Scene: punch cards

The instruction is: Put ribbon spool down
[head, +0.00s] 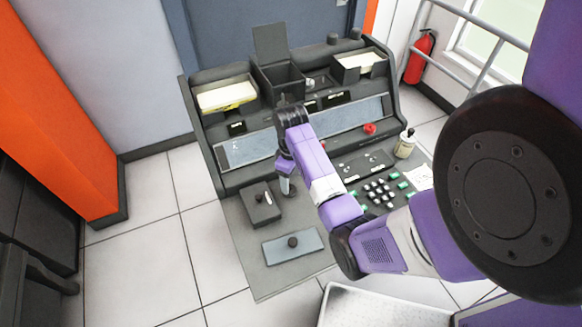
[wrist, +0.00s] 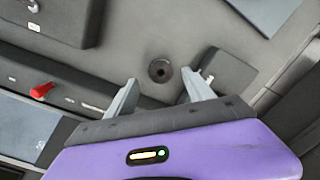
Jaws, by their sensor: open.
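A small dark round piece with a centre hole (wrist: 160,71), which looks like the ribbon spool, sits on the grey desk surface in the wrist view. My gripper (wrist: 159,82) is open, its two pale fingers spread to either side of and just short of the round piece, with nothing held between them. In the head view my gripper (head: 286,186) points down over the left part of the desk, near a dark box with a knob (head: 260,205). The round piece cannot be made out in the head view, where my gripper and arm cover that spot.
A blue-grey plate with a dark knob (head: 292,245) lies at the desk's front. A keypad (head: 380,191), a red button (head: 369,128) and a small bottle (head: 405,144) stand to the right. Card trays (head: 226,96) line the back. A red lever (wrist: 42,90) shows in the wrist view.

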